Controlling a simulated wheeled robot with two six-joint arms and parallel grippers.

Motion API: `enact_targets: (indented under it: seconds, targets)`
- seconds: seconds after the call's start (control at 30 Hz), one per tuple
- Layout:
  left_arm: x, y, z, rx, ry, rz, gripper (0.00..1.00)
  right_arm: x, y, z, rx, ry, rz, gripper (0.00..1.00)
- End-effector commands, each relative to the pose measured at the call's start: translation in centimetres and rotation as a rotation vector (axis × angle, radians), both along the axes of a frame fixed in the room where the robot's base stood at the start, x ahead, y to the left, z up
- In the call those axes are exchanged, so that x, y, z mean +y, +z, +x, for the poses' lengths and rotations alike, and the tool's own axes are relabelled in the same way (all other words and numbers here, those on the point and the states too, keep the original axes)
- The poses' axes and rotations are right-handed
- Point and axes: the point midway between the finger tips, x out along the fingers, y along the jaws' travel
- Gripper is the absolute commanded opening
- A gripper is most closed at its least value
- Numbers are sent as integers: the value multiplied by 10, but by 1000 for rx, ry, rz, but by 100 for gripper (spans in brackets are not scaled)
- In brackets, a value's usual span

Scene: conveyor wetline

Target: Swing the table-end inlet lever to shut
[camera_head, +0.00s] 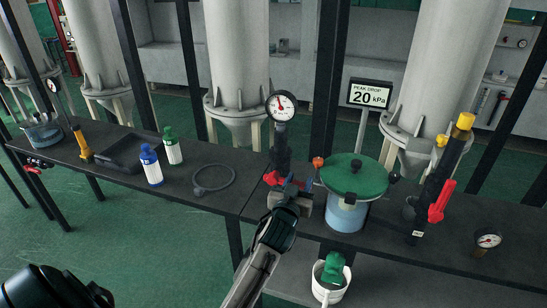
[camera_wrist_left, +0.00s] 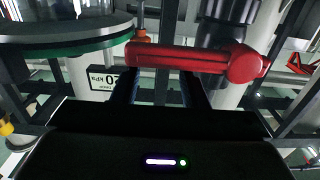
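A red lever (camera_head: 272,178) sits low on the black pipe under the round gauge, near the seam between the two tables. In the left wrist view a red lever (camera_wrist_left: 190,57) lies nearly level across the picture, with its round hub at the right end. My left gripper (camera_head: 289,186) is beside the lever and partly covers the valve. In the left wrist view its two fingers (camera_wrist_left: 160,88) stand apart, just at the lever's edge; contact cannot be told. Another red lever (camera_head: 38,165) is at the far left table end.
A green-lidded vessel (camera_head: 354,174) stands close right of the gripper, with a white cup (camera_head: 330,285) below. A round gauge (camera_head: 281,107) rises above the valve. A cable loop (camera_head: 214,181), bottles (camera_head: 151,166) and a black tray (camera_head: 122,152) lie left. Another red handle (camera_head: 441,201) is right.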

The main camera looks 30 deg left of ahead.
Motion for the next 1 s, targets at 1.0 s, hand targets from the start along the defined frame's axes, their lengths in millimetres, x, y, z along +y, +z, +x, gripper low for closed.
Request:
enact_targets:
  seconds: [1.0]
  targets:
    - [-16, -1, -68, 1, 0, 2, 43, 2, 9, -1, 1, -1, 2, 36]
